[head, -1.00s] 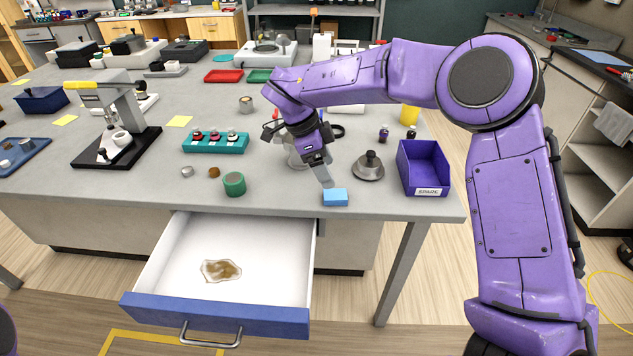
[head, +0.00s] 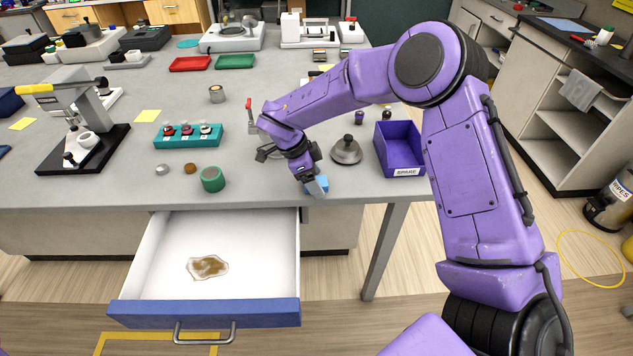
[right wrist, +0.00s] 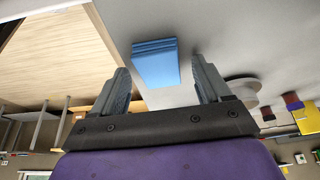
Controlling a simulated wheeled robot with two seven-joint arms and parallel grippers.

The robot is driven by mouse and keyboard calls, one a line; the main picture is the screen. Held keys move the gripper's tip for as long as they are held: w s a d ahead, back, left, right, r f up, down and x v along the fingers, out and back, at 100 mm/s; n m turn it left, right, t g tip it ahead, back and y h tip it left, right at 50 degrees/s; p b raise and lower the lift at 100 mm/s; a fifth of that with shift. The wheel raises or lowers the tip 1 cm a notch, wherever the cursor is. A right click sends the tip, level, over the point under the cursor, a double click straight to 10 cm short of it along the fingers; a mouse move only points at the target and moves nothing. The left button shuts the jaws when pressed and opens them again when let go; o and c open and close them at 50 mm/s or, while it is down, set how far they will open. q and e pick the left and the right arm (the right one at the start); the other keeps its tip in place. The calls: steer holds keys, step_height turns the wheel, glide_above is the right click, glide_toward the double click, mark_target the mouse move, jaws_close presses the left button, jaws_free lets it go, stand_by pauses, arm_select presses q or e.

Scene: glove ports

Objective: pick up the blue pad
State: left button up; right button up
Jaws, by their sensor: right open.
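The blue pad (head: 317,187) lies flat on the grey bench near its front edge, right of the open drawer. In the head view my right gripper (head: 311,182) is just above it and hides part of it. In the right wrist view the pad (right wrist: 156,62) shows ahead of the open, empty fingers (right wrist: 163,78), between their lines and apart from both. My left gripper is not in view.
A purple SPARE bin (head: 400,150) and a grey knobbed disc (head: 346,150) stand right of the pad. A green ring (head: 212,179) and a teal rack (head: 188,135) are left. The open drawer (head: 204,312) juts out in front.

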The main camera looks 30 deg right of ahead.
mark_target(320, 182)
steer(key=shift+w+a, duration=0.1)
steer(key=shift+a, duration=0.05)
steer(key=c, duration=1.1)
steer(key=shift+r, duration=0.1)
steer(key=shift+r, duration=0.2)
steer(key=r, duration=0.1)
steer(key=r+b, duration=0.1)
steer(key=r, duration=0.1)
steer(key=shift+a+b, duration=0.25)
steer(key=shift+b, duration=0.1)
steer(key=s+a+r+b, duration=0.1)
steer(key=s+a+r, duration=0.3)
steer(key=a, duration=0.1)
steer(key=s+a+r+b, duration=0.1)
steer(key=s+a+r, duration=0.4)
steer(key=shift+s+r+b, duration=0.15)
steer(key=shift+r+b, duration=0.1)
steer(key=shift+b, duration=0.15)
